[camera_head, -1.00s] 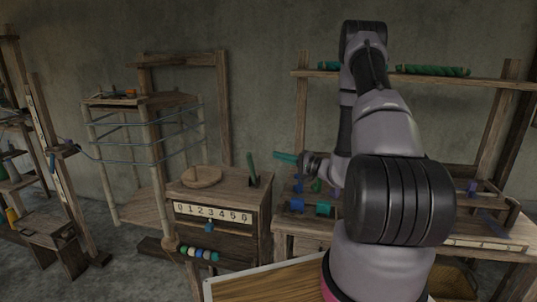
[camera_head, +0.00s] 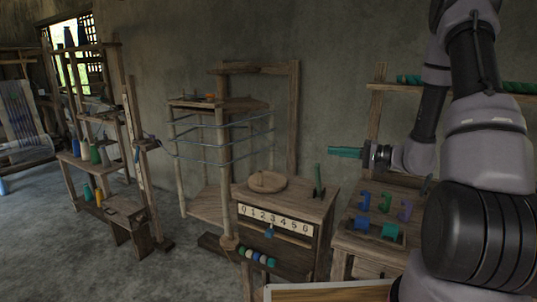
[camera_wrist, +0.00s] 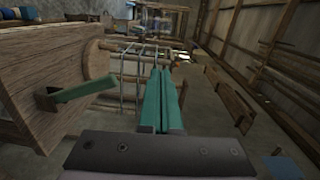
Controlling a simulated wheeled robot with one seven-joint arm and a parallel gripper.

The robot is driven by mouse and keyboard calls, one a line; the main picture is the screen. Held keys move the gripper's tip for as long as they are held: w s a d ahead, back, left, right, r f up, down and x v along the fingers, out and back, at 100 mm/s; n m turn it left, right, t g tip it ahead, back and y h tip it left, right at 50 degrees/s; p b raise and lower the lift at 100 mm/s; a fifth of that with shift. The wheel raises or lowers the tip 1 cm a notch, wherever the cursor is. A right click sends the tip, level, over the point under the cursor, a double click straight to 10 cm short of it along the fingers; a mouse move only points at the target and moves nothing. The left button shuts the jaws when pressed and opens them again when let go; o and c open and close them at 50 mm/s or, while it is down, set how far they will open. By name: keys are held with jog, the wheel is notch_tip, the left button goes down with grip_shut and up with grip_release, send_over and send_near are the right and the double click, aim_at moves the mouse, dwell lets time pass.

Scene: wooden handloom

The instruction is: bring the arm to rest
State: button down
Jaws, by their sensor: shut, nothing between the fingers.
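My gripper (camera_head: 346,152) has long teal fingers and points left in the head view, in front of the grey wall. It is raised above the right-hand bench and to the right of the wooden cabinet, touching nothing. In the wrist view my gripper (camera_wrist: 157,98) shows its two teal fingers lying together with nothing between them. My arm reaches in from the right edge of the head view, bent at the elbow.
The cabinet (camera_head: 285,248) has a number strip, a round wooden disc (camera_head: 267,182) and an upright green handle (camera_head: 318,180). A frame with blue threads (camera_head: 222,148) stands left of it. Small coloured pieces (camera_head: 386,205) sit on the right bench. Floor is open at left.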

jog(key=s+a+r+n+g+h, duration=0.25)
jog(key=s+r+g, duration=0.2)
jog(key=s, duration=0.35)
jog(key=s+a+r+n+g+h, duration=0.1)
jog(key=s+a+r+g+h, duration=0.2)
jog(key=s+r, duration=0.35)
jog(key=s+d+r+m+t+h, duration=0.2)
jog(key=s+d+r+t+h, duration=0.4)
jog(key=s+d+r+h, duration=0.1)
notch_tip(320, 180, up, 2)
jog(key=shift+s+r+h, duration=0.1)
jog(key=shift+s+h, duration=0.35)
jog(key=shift+s, duration=0.8)
